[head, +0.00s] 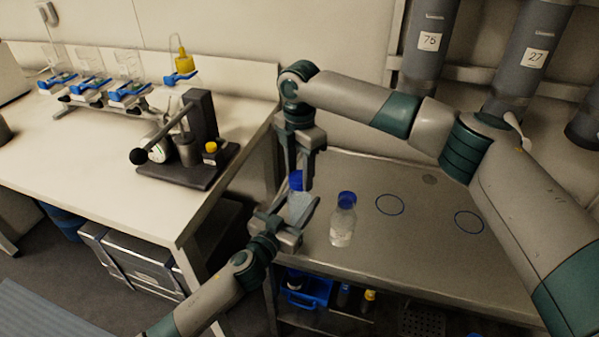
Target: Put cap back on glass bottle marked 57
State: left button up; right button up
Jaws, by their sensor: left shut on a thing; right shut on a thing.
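A clear glass bottle (299,204) is upright at the left end of the grey metal bench, between the fingers of my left gripper (296,216), which is shut on it. A blue cap (296,180) is right at the bottle's mouth. My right gripper (299,177) reaches down from above and is shut on this cap. I cannot tell whether the cap is seated on the neck or just above it. No number is readable on the bottle. A second clear bottle (342,222) with a blue cap stands just to the right, untouched.
The metal bench (400,255) has two blue rings on its clear right part. A white table (75,160) at left holds a dark lever device (195,150) and a rack of blue-clamped glassware. Grey cylinders marked 75 (428,45) and 27 (530,60) hang behind.

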jog(key=shift+f, duration=0.5)
